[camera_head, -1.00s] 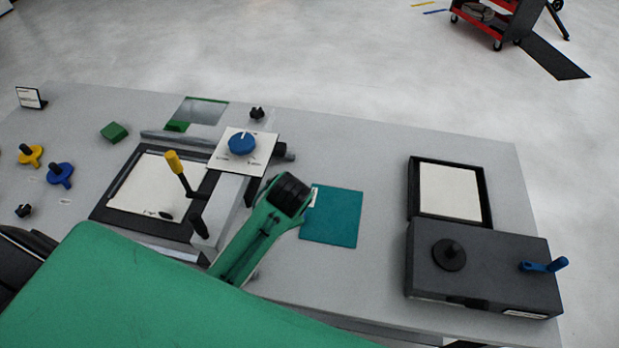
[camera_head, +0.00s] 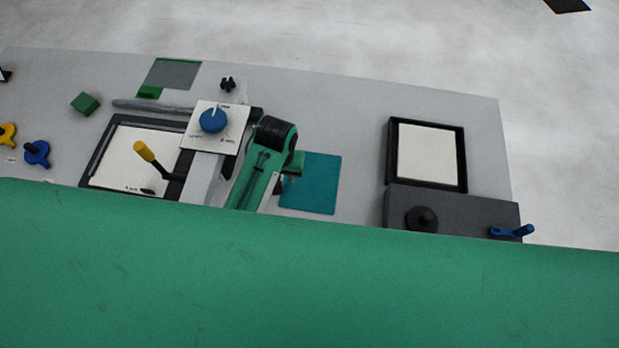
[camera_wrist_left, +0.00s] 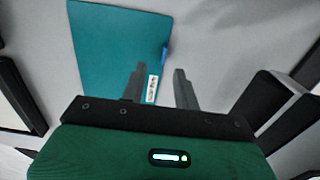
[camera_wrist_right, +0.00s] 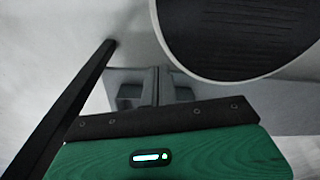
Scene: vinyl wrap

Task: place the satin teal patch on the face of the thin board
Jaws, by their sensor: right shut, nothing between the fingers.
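The satin teal patch (camera_head: 312,184) lies flat on the grey table; it also shows in the left wrist view (camera_wrist_left: 112,48) with a small white label at its edge. My left gripper (camera_head: 288,172) is at the patch's left edge. In the left wrist view my left gripper (camera_wrist_left: 158,82) is open, one finger overlapping the patch and the other beside it; I see no grip on it. My right gripper (camera_wrist_right: 156,78) is shut and empty in the right wrist view. I cannot tell which white panel is the thin board: one lies in a black frame (camera_head: 455,129), another at the left (camera_head: 148,150).
A dark box with a black knob (camera_head: 421,219) and blue lever (camera_head: 511,231) stands at the right. The table between patch and black frame is clear.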

